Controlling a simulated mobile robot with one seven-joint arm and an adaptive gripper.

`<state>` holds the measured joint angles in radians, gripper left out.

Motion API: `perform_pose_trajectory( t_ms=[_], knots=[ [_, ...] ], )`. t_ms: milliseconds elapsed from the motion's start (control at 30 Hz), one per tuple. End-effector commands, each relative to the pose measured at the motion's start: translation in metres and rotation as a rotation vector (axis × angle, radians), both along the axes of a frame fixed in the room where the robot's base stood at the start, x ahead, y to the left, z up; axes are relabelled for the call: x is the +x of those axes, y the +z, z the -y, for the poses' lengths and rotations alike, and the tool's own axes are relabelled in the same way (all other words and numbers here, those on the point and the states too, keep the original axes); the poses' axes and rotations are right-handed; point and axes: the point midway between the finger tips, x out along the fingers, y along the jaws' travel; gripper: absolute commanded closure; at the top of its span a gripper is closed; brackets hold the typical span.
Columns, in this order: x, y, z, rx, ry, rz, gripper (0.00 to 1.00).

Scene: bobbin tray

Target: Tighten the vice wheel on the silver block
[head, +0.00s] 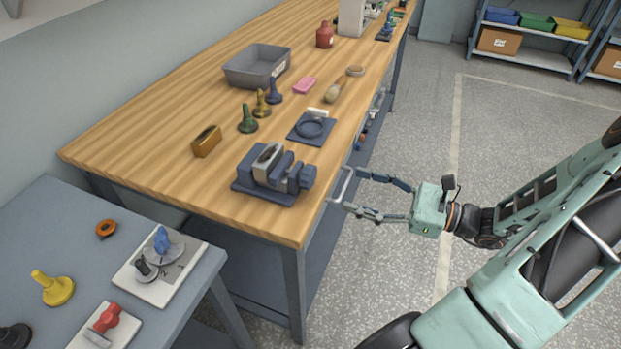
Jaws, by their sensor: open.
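A dark blue vice (265,190) stands on the near end of the wooden bench. A silver block (268,156) sits upright between its jaws; I cannot tell how tightly it is held. A dark round part that looks like the vice wheel (306,177) is at the vice's right end, facing the bench's right edge. My gripper (353,190) is open and empty, with its fingers spread and pointing left. It is to the right of the vice, apart from the wheel, just beyond the bench edge.
A light grey handle (340,185) at the bench edge appears close to my fingertips. A brass block (207,141), a dark mat (294,138) with a ring, several bobbin-like pieces and a grey tray (231,75) are on the bench. The floor right of the bench is open.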

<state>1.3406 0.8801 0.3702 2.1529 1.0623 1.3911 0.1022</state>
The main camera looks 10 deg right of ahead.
Motion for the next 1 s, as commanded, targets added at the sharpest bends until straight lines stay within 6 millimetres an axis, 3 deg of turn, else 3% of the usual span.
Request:
perform_pose_trajectory(
  t_ms=[500,700,1000],
  knots=[
    [0.05,0.0,-0.072,-0.003,0.008,-0.002,0.41],
    [0.059,0.0,-0.084,-0.005,0.005,-0.002,0.41],
    [0.06,-0.001,-0.085,-0.004,0.004,-0.002,0.42]
  ],
)
